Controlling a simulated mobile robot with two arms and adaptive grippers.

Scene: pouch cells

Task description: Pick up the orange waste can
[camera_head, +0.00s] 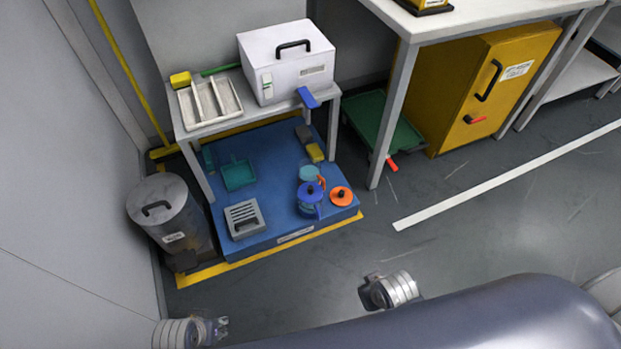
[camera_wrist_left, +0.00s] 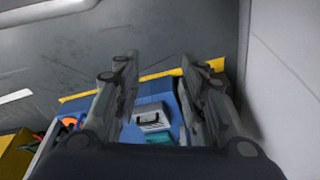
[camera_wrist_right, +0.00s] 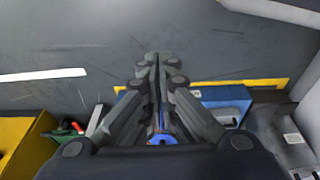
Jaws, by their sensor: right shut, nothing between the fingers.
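A round orange object with a dark knob on top (camera_head: 341,196) stands at the right front of the blue platform (camera_head: 270,232), beside a blue-lidded pot. From above I cannot tell how tall it is. Part of an orange thing also shows at the lower left of the left wrist view (camera_wrist_left: 70,122). My left gripper (camera_head: 219,328) is open and empty, in front of the platform at the lower left; its spread fingers show in its wrist view (camera_wrist_left: 160,62). My right gripper (camera_head: 370,290) is shut and empty, in front of the orange object and apart from it.
A grey lidded can (camera_head: 165,215) stands left of the platform. The blue-lidded pot (camera_head: 310,200) and a grey slotted block (camera_head: 244,220) share the platform. A small table (camera_head: 187,128) with a white box (camera_head: 287,62) overhangs its rear. A yellow cabinet (camera_head: 480,95) stands right. Floor at right is clear.

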